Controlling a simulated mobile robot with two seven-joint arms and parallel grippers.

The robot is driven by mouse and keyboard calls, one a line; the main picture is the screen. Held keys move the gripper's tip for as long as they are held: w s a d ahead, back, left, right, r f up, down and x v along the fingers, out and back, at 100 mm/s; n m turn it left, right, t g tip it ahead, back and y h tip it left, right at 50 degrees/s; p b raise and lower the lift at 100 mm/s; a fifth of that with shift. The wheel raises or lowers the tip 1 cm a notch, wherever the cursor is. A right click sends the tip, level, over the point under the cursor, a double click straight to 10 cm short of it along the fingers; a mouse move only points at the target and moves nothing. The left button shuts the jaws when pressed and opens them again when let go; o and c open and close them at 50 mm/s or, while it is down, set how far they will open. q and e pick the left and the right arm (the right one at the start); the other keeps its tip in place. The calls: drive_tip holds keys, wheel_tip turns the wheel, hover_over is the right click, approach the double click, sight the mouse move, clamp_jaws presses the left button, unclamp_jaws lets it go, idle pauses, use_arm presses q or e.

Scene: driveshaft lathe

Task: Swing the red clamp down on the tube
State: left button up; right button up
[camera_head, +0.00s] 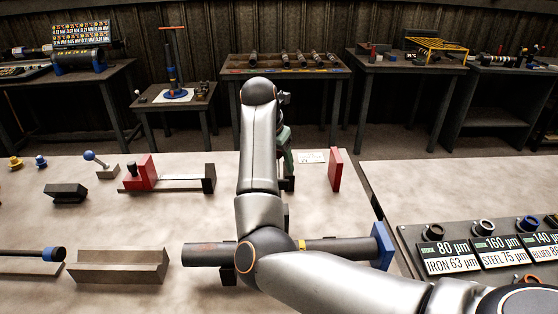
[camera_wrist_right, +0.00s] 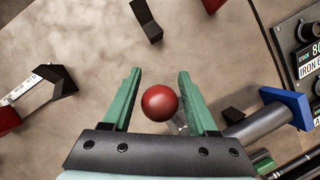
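The grey tube (camera_head: 340,246) with a blue end flange (camera_head: 383,246) lies across the table, its middle hidden behind my right arm. It also shows at the right of the right wrist view (camera_wrist_right: 258,124). A red ball (camera_wrist_right: 159,103), perhaps the clamp's knob, sits between the green fingers of my right gripper (camera_wrist_right: 157,85) with a gap on each side. The gripper is open. In the head view my right gripper (camera_head: 286,155) is mostly hidden behind my arm. The rest of the clamp cannot be made out. My left gripper is out of view.
A red upright plate (camera_head: 335,170) stands right of the arm. A slide gauge with a red block (camera_head: 140,172) lies to the left. A tan V-block (camera_head: 118,266) is at the front left. A panel with labelled dials (camera_head: 480,250) is at the right. Benches line the back.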

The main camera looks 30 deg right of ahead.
clamp_jaws()
idle(1.1)
